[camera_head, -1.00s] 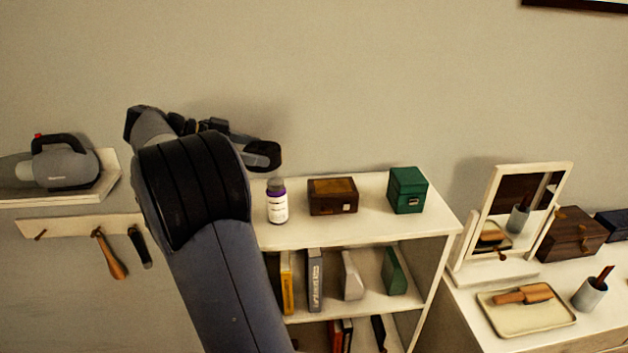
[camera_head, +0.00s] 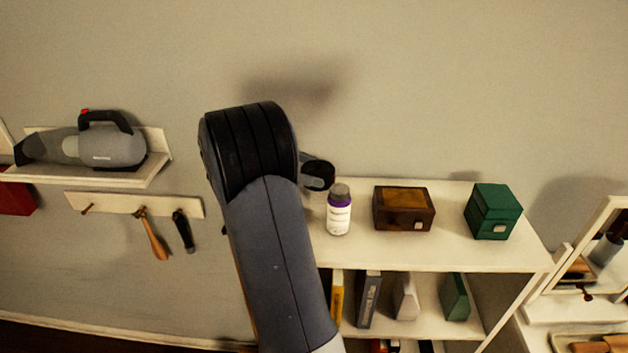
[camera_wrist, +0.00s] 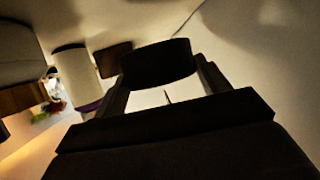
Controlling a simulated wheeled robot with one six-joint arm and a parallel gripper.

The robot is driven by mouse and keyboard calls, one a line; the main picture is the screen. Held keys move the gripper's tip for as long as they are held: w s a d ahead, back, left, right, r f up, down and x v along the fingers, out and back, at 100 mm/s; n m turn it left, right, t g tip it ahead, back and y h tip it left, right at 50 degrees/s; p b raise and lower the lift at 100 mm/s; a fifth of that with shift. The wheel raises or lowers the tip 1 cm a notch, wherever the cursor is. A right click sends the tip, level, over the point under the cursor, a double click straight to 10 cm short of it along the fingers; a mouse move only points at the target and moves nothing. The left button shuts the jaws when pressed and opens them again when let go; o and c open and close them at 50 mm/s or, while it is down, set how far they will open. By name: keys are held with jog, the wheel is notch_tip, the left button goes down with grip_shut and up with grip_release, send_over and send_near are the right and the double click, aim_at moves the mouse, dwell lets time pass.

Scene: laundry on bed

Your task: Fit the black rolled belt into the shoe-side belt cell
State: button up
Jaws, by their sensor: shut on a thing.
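The black rolled belt (camera_wrist: 157,62) is held between the two fingers of my gripper (camera_wrist: 162,72) in the wrist view. In the head view the belt (camera_head: 318,175) shows as a dark roll just right of my arm, beside the white bottle in the picture. The rest of my gripper is hidden behind my arm there. The shoe-side belt cell is not seen in either view.
A shelf unit (camera_head: 440,255) carries a white bottle with a purple band (camera_head: 339,212), a brown box (camera_head: 404,208) and a green box (camera_head: 493,211). A handheld vacuum (camera_head: 105,145) sits on a wall shelf at left. Tools hang from a hook rail (camera_head: 110,203) below it.

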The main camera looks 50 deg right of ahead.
jog(key=shift+f+p, duration=0.3)
jog(key=shift+f, duration=1.4)
jog(key=shift+f, duration=0.1)
jog(key=o, duration=1.1)
